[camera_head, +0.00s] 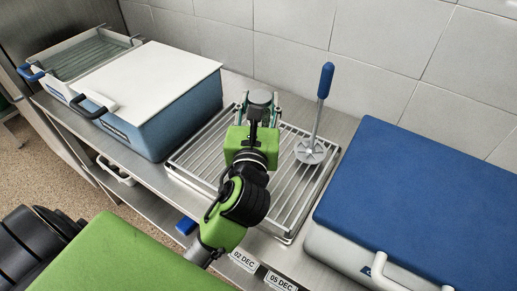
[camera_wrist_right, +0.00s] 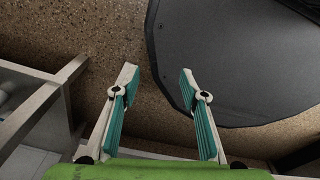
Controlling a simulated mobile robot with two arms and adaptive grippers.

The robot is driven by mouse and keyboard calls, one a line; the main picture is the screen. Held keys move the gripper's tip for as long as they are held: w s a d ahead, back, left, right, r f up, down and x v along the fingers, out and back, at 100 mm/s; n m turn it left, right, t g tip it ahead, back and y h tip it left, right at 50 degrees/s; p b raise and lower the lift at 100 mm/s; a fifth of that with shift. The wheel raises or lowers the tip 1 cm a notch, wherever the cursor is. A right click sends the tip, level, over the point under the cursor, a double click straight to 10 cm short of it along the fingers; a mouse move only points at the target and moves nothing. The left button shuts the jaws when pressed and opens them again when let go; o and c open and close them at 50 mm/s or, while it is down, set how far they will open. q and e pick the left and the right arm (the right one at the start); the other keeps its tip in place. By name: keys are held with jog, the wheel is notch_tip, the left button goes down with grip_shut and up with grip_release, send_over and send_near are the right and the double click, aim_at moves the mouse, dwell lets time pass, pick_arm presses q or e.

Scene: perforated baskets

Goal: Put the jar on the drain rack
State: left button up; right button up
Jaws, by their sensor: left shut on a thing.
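The jar (camera_head: 261,97) shows as a round grey-green top at the back of the drain rack, in the head view. My left gripper (camera_head: 260,107) is shut on the jar, one finger on each side. My gripper body hides the jar's lower part, so I cannot tell whether it touches the rack. The metal drain rack (camera_head: 199,164) lies on the steel counter, its slats running front to back. My right gripper (camera_wrist_right: 158,77) is open and empty in the right wrist view, above the speckled floor.
A blue-handled tool (camera_head: 319,108) stands with its round grey head on the rack's right side. A blue box with a white lid (camera_head: 160,80) is at left. A grey box with a blue lid (camera_head: 430,190) is at right. The tiled wall (camera_head: 290,45) closes the back.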

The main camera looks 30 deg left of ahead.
aim_at(262, 90)
pick_arm(q)
jog(key=w+r, duration=0.1)
jog(key=r+n+y, duration=0.1)
jog(key=r, duration=0.1)
jog(key=shift+w+g, duration=0.3)
jog(key=shift+w, duration=0.1)
jog(key=shift+w+r+y, duration=0.1)
jog(key=shift+r+y, duration=0.2)
jog(key=shift+w+a+f, duration=0.1)
jog(key=shift+w+a, duration=0.1)
jog(key=shift+a, duration=0.1)
jog(key=w+a+f, duration=0.2)
jog(key=a+f, duration=0.2)
jog(key=w+a+f+b, duration=0.1)
jog(key=w+a+f, duration=0.1)
jog(key=a+f, duration=0.2)
jog(key=w+a+f, duration=0.2)
jog(key=a+f, duration=0.1)
jog(key=f, duration=0.1)
jog(key=shift+w+a+f+b, duration=0.1)
jog(key=shift+w+a+b, duration=0.1)
jog(key=shift+a+b, duration=0.15)
jog(key=shift+f, duration=0.2)
pick_arm(e)
jog(key=shift+d+f, duration=0.7)
jog(key=shift+f, duration=0.2)
pick_arm(q)
jog(key=shift+f, duration=0.1)
pick_arm(e)
jog(key=shift+d, duration=0.1)
